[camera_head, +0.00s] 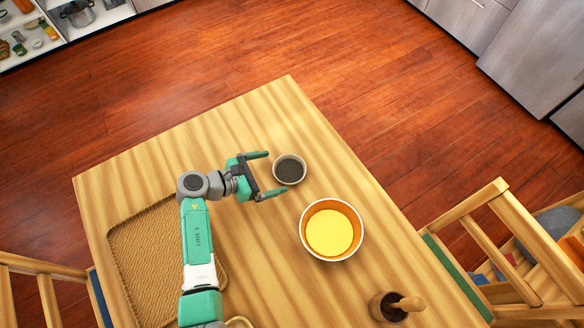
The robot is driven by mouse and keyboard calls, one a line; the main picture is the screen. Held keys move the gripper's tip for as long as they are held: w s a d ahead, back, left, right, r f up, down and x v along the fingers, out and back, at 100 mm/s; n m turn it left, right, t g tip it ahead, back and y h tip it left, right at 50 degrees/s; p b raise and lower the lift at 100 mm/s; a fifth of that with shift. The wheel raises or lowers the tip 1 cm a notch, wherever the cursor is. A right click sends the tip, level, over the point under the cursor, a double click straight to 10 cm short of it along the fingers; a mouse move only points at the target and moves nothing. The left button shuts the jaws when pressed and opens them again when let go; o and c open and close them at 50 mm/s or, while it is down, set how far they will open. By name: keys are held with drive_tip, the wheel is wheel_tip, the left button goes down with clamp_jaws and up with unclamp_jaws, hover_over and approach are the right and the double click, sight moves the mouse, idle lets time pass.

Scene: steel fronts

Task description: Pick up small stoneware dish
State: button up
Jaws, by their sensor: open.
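The small stoneware dish (290,169) is round, with a pale rim and a dark grey inside. It sits upright on the wooden table (262,120), near its far right edge. My gripper (277,174) is open, with its two green fingers spread and pointing right toward the dish. The dish is at the opening between the fingertips, which lie near its left side. I cannot tell from this view how high the fingers are above the table or whether they touch the dish.
A larger bowl (332,230), orange inside with a yellow bottom, stands just below right of the dish. A mortar with a pestle (389,307) is at the lower right. A woven mat (150,262) lies at left under my arm. Wooden chairs (510,235) flank the table. The table's far end is clear.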

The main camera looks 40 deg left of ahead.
sight(285, 174)
drive_tip(key=x, duration=0.5)
drive_tip(key=shift+d+f, duration=0.2)
drive_tip(key=shift+f, duration=0.05)
drive_tip(key=c, duration=0.8)
drive_tip(key=shift+o, duration=0.2)
drive_tip(key=shift+r, duration=0.15)
